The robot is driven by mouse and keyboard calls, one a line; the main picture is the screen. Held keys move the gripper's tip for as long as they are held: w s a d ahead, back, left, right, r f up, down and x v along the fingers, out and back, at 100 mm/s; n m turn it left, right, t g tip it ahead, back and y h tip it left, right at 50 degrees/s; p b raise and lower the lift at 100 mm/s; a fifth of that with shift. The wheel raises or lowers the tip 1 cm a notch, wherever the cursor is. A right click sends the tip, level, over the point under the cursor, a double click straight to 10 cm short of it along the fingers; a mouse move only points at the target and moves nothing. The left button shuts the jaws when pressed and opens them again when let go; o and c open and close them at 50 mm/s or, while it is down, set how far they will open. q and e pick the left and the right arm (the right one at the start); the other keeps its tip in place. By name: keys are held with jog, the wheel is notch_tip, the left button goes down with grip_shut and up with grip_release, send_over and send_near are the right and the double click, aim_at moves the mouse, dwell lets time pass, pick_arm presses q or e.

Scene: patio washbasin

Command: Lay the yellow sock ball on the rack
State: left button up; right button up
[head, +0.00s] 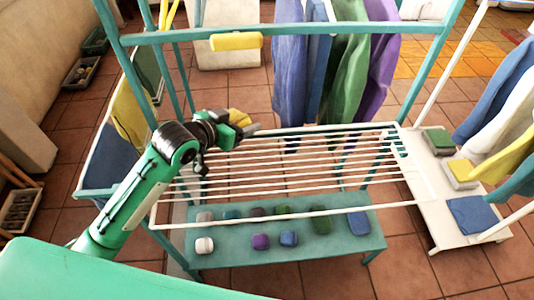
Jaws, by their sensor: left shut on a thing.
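My left gripper (242,124) is at the end of my green arm, above the far left part of the white-barred rack (300,165). It is shut on the yellow sock ball (238,116), which shows partly behind the gripper's fingers. The ball looks to be held above the bars, though the exact height is hard to tell. The middle and right of the rack's bars are bare. My right gripper is not in view.
A teal shelf (345,245) below the rack holds several small coloured bundles. Blue, green and purple cloths (345,70) hang behind. A white stand (440,190) with folded cloths is at right.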

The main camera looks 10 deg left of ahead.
aim_at(245, 169)
pick_arm(q)
notch_tip(245, 169, down, 17)
jog(key=shift+s+f, duration=0.1)
jog(key=shift+f, duration=0.25)
jog(key=shift+f, duration=0.15)
jog(key=o, duration=1)
jog(key=shift+c, duration=0.2)
